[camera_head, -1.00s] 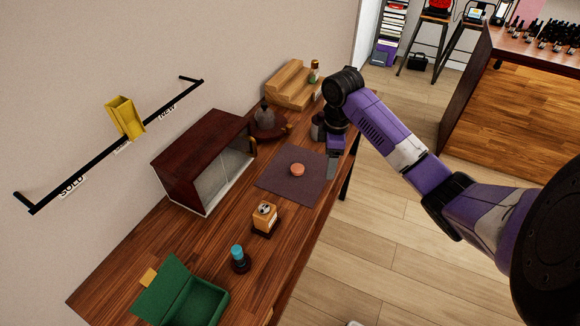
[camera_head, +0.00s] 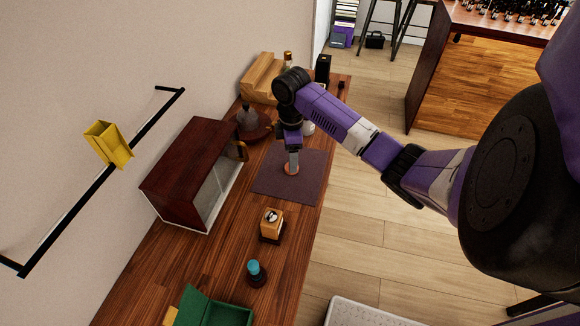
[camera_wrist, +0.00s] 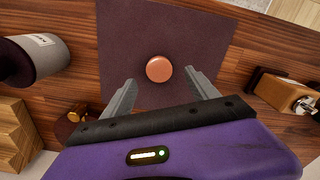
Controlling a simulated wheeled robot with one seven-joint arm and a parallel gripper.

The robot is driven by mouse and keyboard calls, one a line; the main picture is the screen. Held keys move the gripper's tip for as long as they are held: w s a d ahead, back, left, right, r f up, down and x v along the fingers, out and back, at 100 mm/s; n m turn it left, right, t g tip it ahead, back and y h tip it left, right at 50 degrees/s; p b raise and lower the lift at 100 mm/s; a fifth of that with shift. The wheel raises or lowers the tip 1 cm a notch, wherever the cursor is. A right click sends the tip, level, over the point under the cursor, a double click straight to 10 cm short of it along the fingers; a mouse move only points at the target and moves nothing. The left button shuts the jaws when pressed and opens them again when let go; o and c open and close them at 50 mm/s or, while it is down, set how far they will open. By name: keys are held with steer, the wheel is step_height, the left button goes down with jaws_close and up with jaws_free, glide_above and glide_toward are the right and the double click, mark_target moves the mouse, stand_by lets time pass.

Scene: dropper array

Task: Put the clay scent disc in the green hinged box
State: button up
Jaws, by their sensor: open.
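The clay scent disc (camera_wrist: 159,69) is a small round orange-brown piece lying flat on the dark purple mat (camera_wrist: 125,35). In the head view the disc (camera_head: 291,170) is partly covered by my gripper (camera_head: 292,165). In the wrist view my gripper (camera_wrist: 160,88) is open, with its two fingers apart on either side of the disc's near side; the disc lies between and slightly beyond the fingertips. I cannot tell the height of the fingers above the mat. The green hinged box (camera_head: 222,312) stands at the bottom of the head view with its lid up, cut by the frame edge.
A wooden cabinet with a glass front (camera_head: 190,170) stands left of the mat. A small wooden block device (camera_head: 271,224) and a teal-capped bottle (camera_head: 255,272) stand between mat and box. A kettle-like pot (camera_head: 249,122) and wooden steps (camera_head: 262,78) are behind.

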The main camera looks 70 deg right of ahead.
steer(key=shift+d+f+p, duration=0.1)
steer(key=shift+f+p, duration=0.35)
steer(key=shift+f, duration=1.65)
jaws_close()
steer(key=shift+r, duration=0.1)
step_height(320, 180, up, 20)
